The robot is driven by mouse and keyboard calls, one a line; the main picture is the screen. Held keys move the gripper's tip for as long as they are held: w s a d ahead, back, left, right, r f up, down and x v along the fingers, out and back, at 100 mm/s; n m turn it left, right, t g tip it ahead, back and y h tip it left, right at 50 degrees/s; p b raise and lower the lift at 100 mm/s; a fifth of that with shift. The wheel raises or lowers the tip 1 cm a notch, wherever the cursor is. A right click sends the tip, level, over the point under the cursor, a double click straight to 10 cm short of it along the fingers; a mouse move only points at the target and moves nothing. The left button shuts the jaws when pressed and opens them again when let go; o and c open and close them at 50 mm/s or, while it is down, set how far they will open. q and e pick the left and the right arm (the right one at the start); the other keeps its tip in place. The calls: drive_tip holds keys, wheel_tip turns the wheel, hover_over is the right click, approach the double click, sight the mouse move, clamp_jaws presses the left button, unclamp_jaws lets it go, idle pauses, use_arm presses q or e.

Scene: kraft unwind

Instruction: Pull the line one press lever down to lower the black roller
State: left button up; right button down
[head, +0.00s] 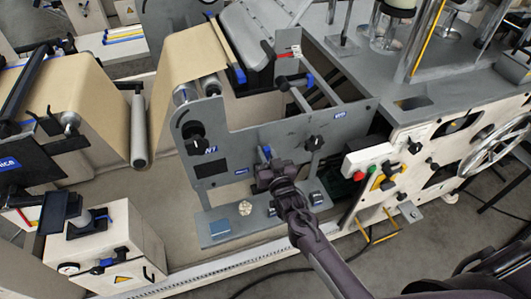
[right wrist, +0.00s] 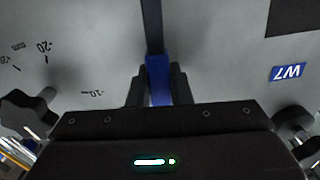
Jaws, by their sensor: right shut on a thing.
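The press lever (right wrist: 153,28) is a thin dark bar with a blue grip (right wrist: 158,80), in front of the grey side plate (head: 225,125). My right gripper (head: 266,168) is at the lower middle of that plate. In the right wrist view its two black fingers are shut around the blue grip, one on each side. In the head view the top of the blue grip (head: 267,151) shows just above the gripper. I cannot tell for certain which roller is the black roller. My left gripper is not in view.
Black knobs (head: 315,143) stick out of the plate beside my right gripper. A grey ledge (head: 222,230) lies below. To the right is a cream panel with buttons (head: 372,168) and a handwheel (head: 495,145). Brown paper (head: 185,55) runs over rollers at upper left.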

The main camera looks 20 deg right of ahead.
sight(287, 154)
drive_tip(key=d+m, duration=0.1)
drive_tip(key=d+f+m, duration=0.1)
drive_tip(key=m, duration=0.1)
drive_tip(key=d+m+b, duration=0.1)
drive_tip(key=d, duration=0.1)
drive_tip(key=shift+f+m, duration=0.3)
drive_tip(key=shift+m, duration=0.1)
drive_tip(key=shift+w+d+f+m+b, duration=0.1)
drive_tip(key=shift+d+f+m+b, duration=0.35)
drive_tip(key=shift+d+m, duration=0.4)
drive_tip(key=f+m, duration=0.1)
drive_tip(key=d+f+m, duration=0.1)
drive_tip(key=m, duration=0.1)
drive_tip(key=shift+d+b, duration=0.25)
drive_tip(key=shift+b, duration=0.15)
drive_tip(key=f+m, duration=0.1)
drive_tip(key=d+f+m+b, duration=0.1)
drive_tip(key=f+m, duration=0.1)
drive_tip(key=m, duration=0.1)
drive_tip(key=shift+d+f+b, duration=0.2)
drive_tip(key=shift+d+b, duration=0.1)
drive_tip(key=shift+b, duration=0.05)
drive_tip(key=shift+d+f+m+b, duration=0.15)
drive_tip(key=shift+f+m+b, duration=0.4)
drive_tip(key=shift+f+m, duration=0.85)
drive_tip(key=shift+m, duration=0.25)
drive_tip(key=c, duration=1.3)
unclamp_jaws()
drive_tip(key=shift+r, duration=0.1)
